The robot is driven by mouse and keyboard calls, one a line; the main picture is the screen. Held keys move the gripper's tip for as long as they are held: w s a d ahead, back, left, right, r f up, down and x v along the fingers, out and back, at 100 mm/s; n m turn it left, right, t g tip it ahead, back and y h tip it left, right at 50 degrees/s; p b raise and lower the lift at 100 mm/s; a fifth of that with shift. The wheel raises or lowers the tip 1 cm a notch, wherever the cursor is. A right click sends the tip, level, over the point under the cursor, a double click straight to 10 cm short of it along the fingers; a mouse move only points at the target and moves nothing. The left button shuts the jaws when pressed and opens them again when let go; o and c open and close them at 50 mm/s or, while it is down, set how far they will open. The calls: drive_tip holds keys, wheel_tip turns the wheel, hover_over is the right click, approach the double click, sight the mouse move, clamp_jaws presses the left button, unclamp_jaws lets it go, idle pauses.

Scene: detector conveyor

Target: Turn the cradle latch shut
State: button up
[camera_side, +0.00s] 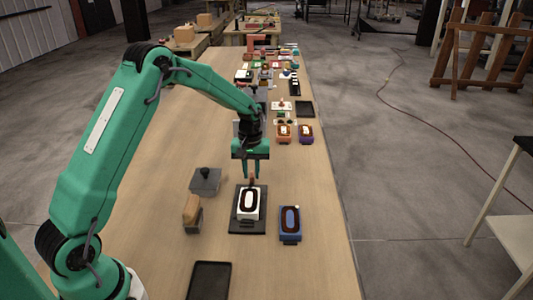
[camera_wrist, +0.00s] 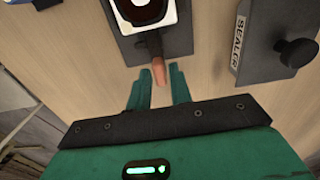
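A white detector (camera_side: 248,204) with a dark oval ring sits in a black cradle (camera_side: 246,228) on the table. In the wrist view the detector (camera_wrist: 150,10) is cut off by the top edge, above the cradle base (camera_wrist: 178,42). The cradle latch (camera_wrist: 158,70) is a small copper-coloured tab sticking out from the cradle's edge toward my gripper. My gripper (camera_wrist: 158,83) is open, with one finger on each side of the latch's end and visible gaps between. In the side view my gripper (camera_side: 251,176) points down at the cradle's far edge.
A grey block with a black knob (camera_side: 205,181), marked SEALER in the wrist view (camera_wrist: 270,45), stands left of the cradle. A wood-topped stamp (camera_side: 192,212), a blue detector (camera_side: 290,222) and a black tray (camera_side: 209,281) are nearby. Several small items line the far table.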

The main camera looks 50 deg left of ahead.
sight(252, 174)
wheel_tip(252, 174, up, 7)
drive_tip(key=shift+r, duration=0.35)
drive_tip(key=shift+r, duration=0.1)
idle(0.5)
drive_tip(key=shift+s+d+r, duration=0.1)
drive_tip(key=shift+d+r, duration=0.05)
drive_tip(key=shift+r, duration=0.1)
drive_tip(key=s+d+r+m+t, duration=0.2)
drive_tip(key=s+d+r+m, duration=0.15)
drive_tip(key=s+r, duration=0.5)
drive_tip(key=s+d+r+m+t, duration=0.25)
drive_tip(key=s+d+r, duration=0.3)
drive_tip(key=s, duration=0.55)
drive_tip(key=s+d+f+m+t, duration=0.1)
drive_tip(key=s+m, duration=0.2)
drive_tip(key=s, duration=0.5)
drive_tip(key=shift+s+d, duration=0.2)
drive_tip(key=shift+d, duration=0.15)
